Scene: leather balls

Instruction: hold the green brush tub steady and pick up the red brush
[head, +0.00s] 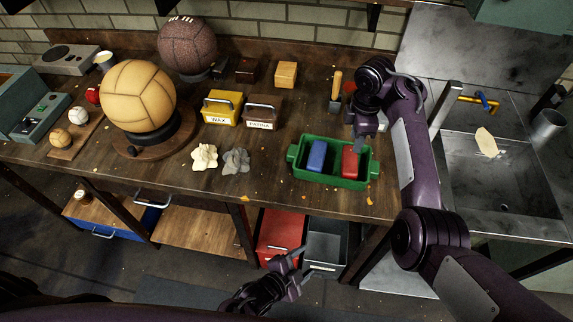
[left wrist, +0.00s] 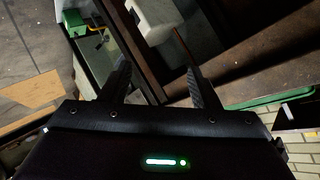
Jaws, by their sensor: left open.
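The green brush tub (head: 330,179) sits near the front edge of the workbench in the head view. A blue brush (head: 317,155) lies in its left part and a red brush (head: 350,163) in its right part. My right gripper (head: 361,147) points down at the back of the tub, close to the red brush; whether it touches it and how its fingers stand cannot be told. My left gripper (head: 302,264) is open and empty, low in front of the bench and below the tub. Its spread fingers show in the left wrist view (left wrist: 160,82).
A yellow wax box (head: 222,108) and a brown patina box (head: 263,112) stand left of the tub. Two cloths (head: 235,161) lie nearer. A hammer-like tool (head: 336,90) stands behind the tub. Red (head: 279,236) and dark bins (head: 326,246) are under the bench. A sink (head: 500,170) is at right.

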